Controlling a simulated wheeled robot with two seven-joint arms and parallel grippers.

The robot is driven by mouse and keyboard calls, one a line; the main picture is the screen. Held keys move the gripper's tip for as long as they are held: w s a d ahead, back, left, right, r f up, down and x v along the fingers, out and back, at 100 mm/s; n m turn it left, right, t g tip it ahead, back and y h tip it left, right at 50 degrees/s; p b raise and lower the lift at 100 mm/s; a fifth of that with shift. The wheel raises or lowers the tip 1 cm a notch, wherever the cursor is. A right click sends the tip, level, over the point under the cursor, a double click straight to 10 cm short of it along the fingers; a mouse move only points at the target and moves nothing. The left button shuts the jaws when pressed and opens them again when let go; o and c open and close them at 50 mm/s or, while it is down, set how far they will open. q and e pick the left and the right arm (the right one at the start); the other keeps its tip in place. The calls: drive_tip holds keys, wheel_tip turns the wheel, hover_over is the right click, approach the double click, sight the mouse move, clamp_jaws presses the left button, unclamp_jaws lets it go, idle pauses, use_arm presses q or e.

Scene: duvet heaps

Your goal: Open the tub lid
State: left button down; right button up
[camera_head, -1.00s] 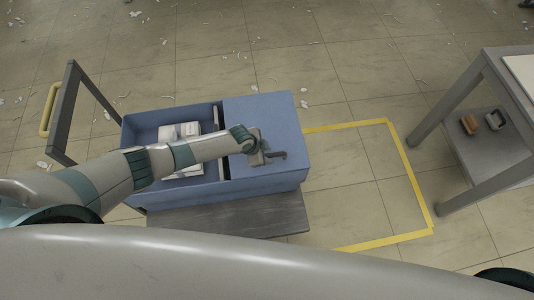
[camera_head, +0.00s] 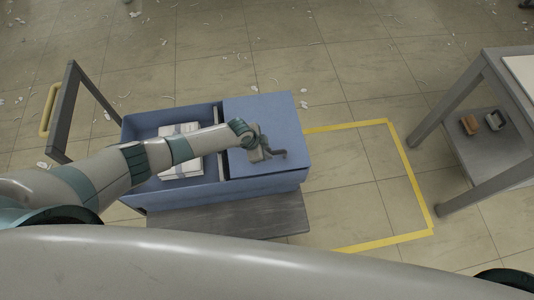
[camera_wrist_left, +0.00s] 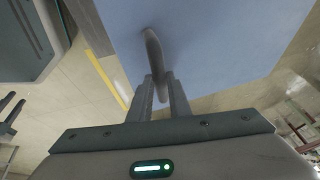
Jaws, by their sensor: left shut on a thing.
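A blue tub (camera_head: 165,203) stands on a grey cart. Its left part is open and shows a white paper-like bundle (camera_head: 180,150) inside. A flat blue lid (camera_head: 268,108) covers its right part. My left gripper (camera_head: 275,153) is over the lid's middle. In the left wrist view, my left gripper (camera_wrist_left: 160,84) is shut on a grey handle (camera_wrist_left: 153,50) that stands out from the blue lid surface (camera_wrist_left: 205,40).
The cart has a bare deck (camera_head: 240,215) in front of the tub and a push frame with a yellow grip (camera_head: 48,110) at left. Yellow floor tape (camera_head: 408,175) marks clear floor at right. A grey table (camera_head: 480,130) beyond it holds small items on its lower shelf. White scraps litter the floor.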

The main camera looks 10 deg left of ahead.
use_arm(q)
drive_tip(key=w+a+r+g, duration=0.1)
drive_tip(key=w+a+r, duration=0.1)
drive_tip(key=w+r, duration=0.3)
drive_tip(key=w+a+r+b, duration=0.1)
drive_tip(key=w+r, duration=0.4)
drive_tip(key=r, duration=0.8)
drive_tip(key=shift+a+n+g+h, duration=0.3)
drive_tip(key=shift+a+g, duration=0.05)
drive_tip(key=shift+g, duration=0.05)
drive_tip(key=shift+f, duration=0.1)
